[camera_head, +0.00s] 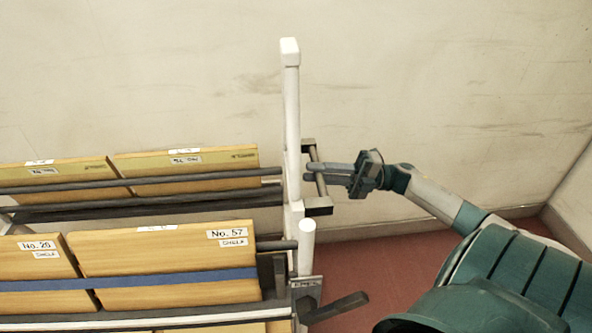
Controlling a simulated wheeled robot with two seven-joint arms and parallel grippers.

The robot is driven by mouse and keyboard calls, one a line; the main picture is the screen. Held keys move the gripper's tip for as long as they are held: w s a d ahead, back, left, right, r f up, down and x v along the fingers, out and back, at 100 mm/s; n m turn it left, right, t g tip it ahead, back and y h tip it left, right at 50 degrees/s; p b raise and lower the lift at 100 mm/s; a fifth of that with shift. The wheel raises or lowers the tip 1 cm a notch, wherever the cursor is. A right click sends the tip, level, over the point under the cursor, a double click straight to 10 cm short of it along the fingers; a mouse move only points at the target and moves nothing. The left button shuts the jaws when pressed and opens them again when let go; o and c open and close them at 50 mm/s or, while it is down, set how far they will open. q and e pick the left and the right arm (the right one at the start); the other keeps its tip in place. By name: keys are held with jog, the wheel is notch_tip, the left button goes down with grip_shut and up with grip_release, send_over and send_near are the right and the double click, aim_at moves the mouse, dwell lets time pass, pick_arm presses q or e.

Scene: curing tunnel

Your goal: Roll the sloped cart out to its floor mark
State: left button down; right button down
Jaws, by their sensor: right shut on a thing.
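The sloped cart fills the left of the head view, with a white upright post (292,120) at its right end. A dark bracket handle (319,205) with an upright bar sticks out to the right of this post. My right gripper (314,173) reaches in from the right and is shut on the handle's bar. Its fingers lie level across the bar. My left gripper is not in view. No floor mark shows in this view.
Yellow wooden boxes (165,265) with white labels rest on the cart behind dark rails and a blue strap (150,281). A dark lever (338,306) juts right from the cart's lower end. A stained pale wall (430,90) stands close behind; red floor (365,262) lies right.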

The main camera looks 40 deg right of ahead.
jog(key=v, duration=0.4)
jog(key=shift+r, duration=0.35)
jog(key=c, duration=2.1)
grip_release()
jog(key=o, duration=0.5)
jog(key=shift+s+d, duration=0.1)
jog(key=shift+d, duration=0.05)
jog(key=shift+c, duration=0.2)
jog(key=shift+s, duration=0.1)
jog(key=shift+d, duration=0.15)
